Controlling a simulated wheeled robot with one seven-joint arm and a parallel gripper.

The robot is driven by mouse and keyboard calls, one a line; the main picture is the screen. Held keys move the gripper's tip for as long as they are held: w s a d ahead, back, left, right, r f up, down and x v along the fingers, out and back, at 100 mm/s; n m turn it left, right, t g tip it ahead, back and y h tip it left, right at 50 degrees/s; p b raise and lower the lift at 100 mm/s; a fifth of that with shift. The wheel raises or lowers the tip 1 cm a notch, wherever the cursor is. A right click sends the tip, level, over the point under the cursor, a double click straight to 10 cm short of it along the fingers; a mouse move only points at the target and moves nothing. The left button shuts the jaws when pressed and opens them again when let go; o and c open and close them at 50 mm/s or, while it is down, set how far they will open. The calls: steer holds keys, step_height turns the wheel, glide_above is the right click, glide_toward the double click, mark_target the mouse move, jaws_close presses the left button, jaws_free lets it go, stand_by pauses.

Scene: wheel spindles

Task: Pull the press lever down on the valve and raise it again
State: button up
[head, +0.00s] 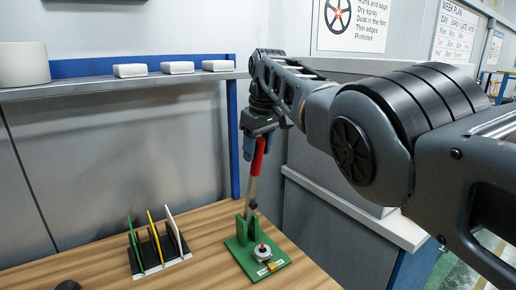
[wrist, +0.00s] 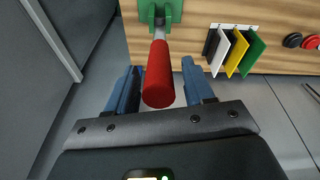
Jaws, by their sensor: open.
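The press lever has a red handle (head: 258,156) on a metal bar and stands up from a green press base (head: 241,252) on the wooden bench. A small round metal part, which may be the valve (head: 262,252), sits on the base near its front. In the wrist view the red handle (wrist: 158,75) points toward the camera, between the blue fingers of my gripper (wrist: 160,88). The fingers are open, with a visible gap on each side of the handle. In the head view my gripper (head: 259,145) is at the handle's upper end and partly hides it.
A black rack (head: 158,250) with white, yellow and green plates stands left of the press. A shelf (head: 120,84) with several white boxes runs behind, and a blue post (head: 233,140) stands close to my gripper. Red and black round parts (wrist: 292,40) lie farther along the bench.

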mark_target(261, 136)
steer(key=shift+d, duration=0.1)
steer(key=shift+b+v, duration=0.95)
steer(key=shift+v, duration=2.9)
steer(key=shift+s, duration=0.1)
